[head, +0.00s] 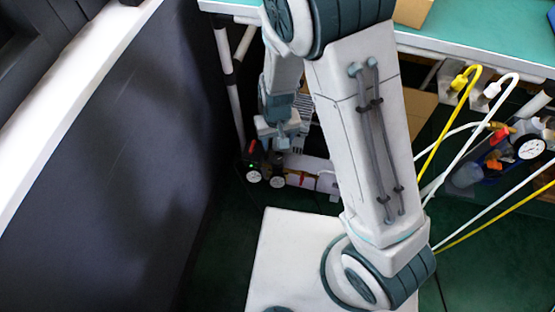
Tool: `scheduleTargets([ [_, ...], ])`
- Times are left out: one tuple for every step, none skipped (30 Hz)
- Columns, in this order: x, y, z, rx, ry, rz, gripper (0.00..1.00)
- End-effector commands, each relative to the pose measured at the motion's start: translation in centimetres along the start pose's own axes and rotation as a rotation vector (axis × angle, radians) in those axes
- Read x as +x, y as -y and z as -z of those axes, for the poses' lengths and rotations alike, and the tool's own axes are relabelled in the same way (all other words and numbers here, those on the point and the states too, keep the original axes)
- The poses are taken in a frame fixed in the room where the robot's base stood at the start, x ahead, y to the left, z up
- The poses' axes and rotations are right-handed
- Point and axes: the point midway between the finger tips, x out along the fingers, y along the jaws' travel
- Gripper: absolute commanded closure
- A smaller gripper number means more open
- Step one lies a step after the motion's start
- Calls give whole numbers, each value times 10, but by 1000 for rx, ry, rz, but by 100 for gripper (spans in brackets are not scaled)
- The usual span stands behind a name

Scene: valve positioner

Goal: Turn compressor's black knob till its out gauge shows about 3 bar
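The compressor (326,184) sits low under the bench, partly hidden behind my arm. Two small round white gauges show at its left end: a left gauge (254,176) and a right gauge (277,181). Their needles are too small to read, and I cannot tell which is the out gauge. Dark parts and a red piece (252,146) stand just above the gauges. The black knob cannot be told apart from these dark parts. My gripper (282,142) points down just above the gauge end. Its fingers are too small to show whether they are open or touching anything.
A teal-topped bench (480,33) stands above the compressor. At right, another unit with a white gauge (530,148) has yellow and white hoses (448,128) running across. A dark panel with a white ledge (75,110) closes the left side. Bench legs (228,75) stand left of my gripper.

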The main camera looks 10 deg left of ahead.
Motion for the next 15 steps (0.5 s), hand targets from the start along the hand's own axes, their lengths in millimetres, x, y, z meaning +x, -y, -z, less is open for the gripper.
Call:
scheduleTargets([
  [16,0,-1,1,3,-1,45],
  [23,0,-1,2,4,-1,45],
  [33,0,-1,2,5,-1,45],
  [39,-1,-1,1,3,-1,45],
  [46,-1,-1,2,3,-1,45],
  [55,-1,-1,3,4,-1,45],
  [61,-1,-1,3,3,-1,45],
  [67,-1,-1,2,3,-1,45],
  [75,0,-1,1,4,0,45],
  [80,0,-1,1,3,0,45],
  [84,0,-1,2,2,0,45],
  [90,0,-1,2,2,0,45],
  [94,0,-1,2,2,0,45],
  [98,-1,0,2,2,0,45],
  [102,-1,0,1,2,0,45],
])
